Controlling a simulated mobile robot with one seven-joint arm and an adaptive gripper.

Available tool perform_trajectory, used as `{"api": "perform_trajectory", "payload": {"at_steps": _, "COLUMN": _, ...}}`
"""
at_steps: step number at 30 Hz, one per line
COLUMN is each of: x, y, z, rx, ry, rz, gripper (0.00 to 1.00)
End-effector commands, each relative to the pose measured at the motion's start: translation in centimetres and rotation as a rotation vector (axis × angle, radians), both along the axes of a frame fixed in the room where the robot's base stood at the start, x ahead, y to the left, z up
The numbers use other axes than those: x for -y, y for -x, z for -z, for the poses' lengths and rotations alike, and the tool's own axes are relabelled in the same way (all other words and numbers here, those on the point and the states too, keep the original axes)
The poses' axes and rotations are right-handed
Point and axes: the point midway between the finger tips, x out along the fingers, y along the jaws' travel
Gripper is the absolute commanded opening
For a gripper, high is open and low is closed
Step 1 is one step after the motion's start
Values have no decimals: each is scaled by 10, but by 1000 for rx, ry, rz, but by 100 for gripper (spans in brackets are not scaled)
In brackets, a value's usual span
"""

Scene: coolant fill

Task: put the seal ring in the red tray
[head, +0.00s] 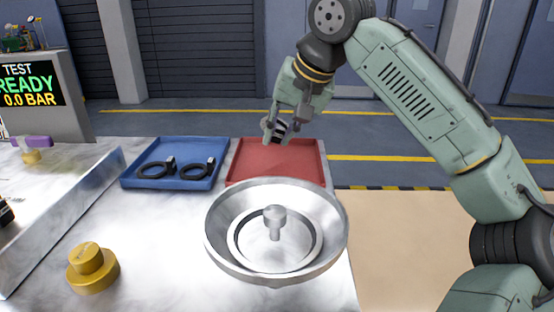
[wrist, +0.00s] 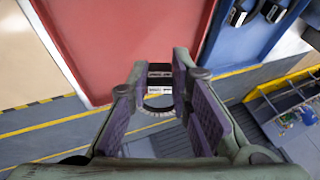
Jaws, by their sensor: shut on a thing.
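My gripper (head: 275,128) is shut on a black seal ring (wrist: 158,105) with a black-and-white tag block, which sits between the fingertips in the wrist view. In the head view only a dark striped bit of it shows between the fingers. The red tray (head: 232,172) lies on the table's far side, and its visible floor is bare. My gripper is in the air, around the tray's back edge in the head view; its exact height is hard to tell. In the wrist view the red tray (wrist: 120,35) lies beyond the fingertips.
A blue tray (head: 130,183) left of the red one holds two black rings (head: 157,170) with tags. A metal bowl (head: 222,245) with a central post stands in front of the red tray. A brass stepped cap (head: 92,268) sits front left. A screen (head: 30,85) reads TEST READY.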

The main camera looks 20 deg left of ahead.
Motion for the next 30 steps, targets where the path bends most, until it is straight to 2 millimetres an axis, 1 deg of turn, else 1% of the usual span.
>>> {"api": "perform_trajectory", "payload": {"at_steps": 1, "x": 1, "y": 0, "z": 9, "rx": -1, "ry": 1, "rz": 0, "gripper": 2}}
{"api": "perform_trajectory", "payload": {"at_steps": 8, "x": 0, "y": 0, "z": 28, "rx": 0, "ry": 1, "rz": -1, "gripper": 2}}
{"api": "perform_trajectory", "payload": {"at_steps": 12, "x": 1, "y": 0, "z": 48, "rx": -1, "ry": 1, "rz": 0, "gripper": 2}}
{"api": "perform_trajectory", "payload": {"at_steps": 15, "x": 0, "y": 1, "z": 57, "rx": 0, "ry": 0, "rz": -1, "gripper": 2}}
{"api": "perform_trajectory", "payload": {"at_steps": 22, "x": 0, "y": 0, "z": 57, "rx": 0, "ry": -1, "rz": -1, "gripper": 2}}
{"api": "perform_trajectory", "payload": {"at_steps": 27, "x": -1, "y": 1, "z": 62, "rx": -1, "ry": -2, "rz": -3, "gripper": 2}}
{"api": "perform_trajectory", "payload": {"at_steps": 28, "x": -1, "y": 1, "z": 62, "rx": 0, "ry": -1, "rz": -2, "gripper": 20}}
{"api": "perform_trajectory", "payload": {"at_steps": 30, "x": -1, "y": 0, "z": 61, "rx": 0, "ry": -1, "rz": -2, "gripper": 25}}
